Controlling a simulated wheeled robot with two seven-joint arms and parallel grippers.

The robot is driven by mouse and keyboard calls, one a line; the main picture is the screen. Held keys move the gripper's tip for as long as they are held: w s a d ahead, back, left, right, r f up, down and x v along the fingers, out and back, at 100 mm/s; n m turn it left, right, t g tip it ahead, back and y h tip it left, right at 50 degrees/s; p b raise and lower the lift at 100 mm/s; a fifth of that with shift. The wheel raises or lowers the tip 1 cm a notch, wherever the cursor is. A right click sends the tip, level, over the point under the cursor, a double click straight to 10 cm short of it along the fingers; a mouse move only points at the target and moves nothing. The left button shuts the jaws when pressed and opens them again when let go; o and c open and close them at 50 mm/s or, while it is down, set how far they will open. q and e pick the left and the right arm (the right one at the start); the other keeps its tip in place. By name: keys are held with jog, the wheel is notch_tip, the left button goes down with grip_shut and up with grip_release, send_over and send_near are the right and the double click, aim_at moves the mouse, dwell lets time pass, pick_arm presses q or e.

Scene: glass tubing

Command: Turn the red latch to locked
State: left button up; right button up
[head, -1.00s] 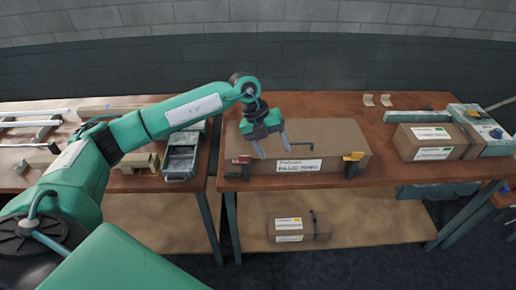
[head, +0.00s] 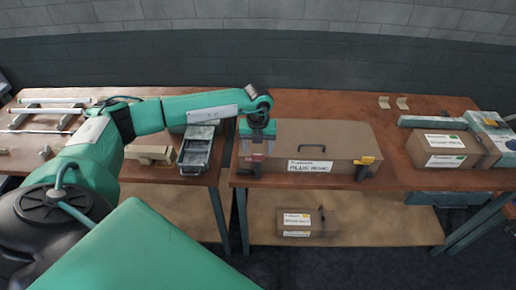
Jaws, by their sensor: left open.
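A brown case (head: 325,136) with a dark handle and a white label lies on the wooden table. The red latch (head: 257,157) is at the left end of its front side and is partly hidden by my left gripper. A yellow latch (head: 367,160) is at the right end of the same side. My left gripper (head: 257,153) is open and points down over the red latch, with its fingers at either side of it. I cannot tell whether the fingers touch the latch. My right gripper is not in view.
A grey metal bin (head: 196,150) stands on the table to the left, close to my left arm. A cardboard box (head: 436,147) stands to the right of the case. Another box (head: 303,222) is on the lower shelf. Two small tan pieces (head: 393,102) lie at the back.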

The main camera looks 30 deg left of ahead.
aim_at(255, 157)
pick_arm(q)
jog(key=shift+f+p, duration=0.3)
jog(key=shift+f, duration=1.15)
jog(key=shift+c, duration=0.4)
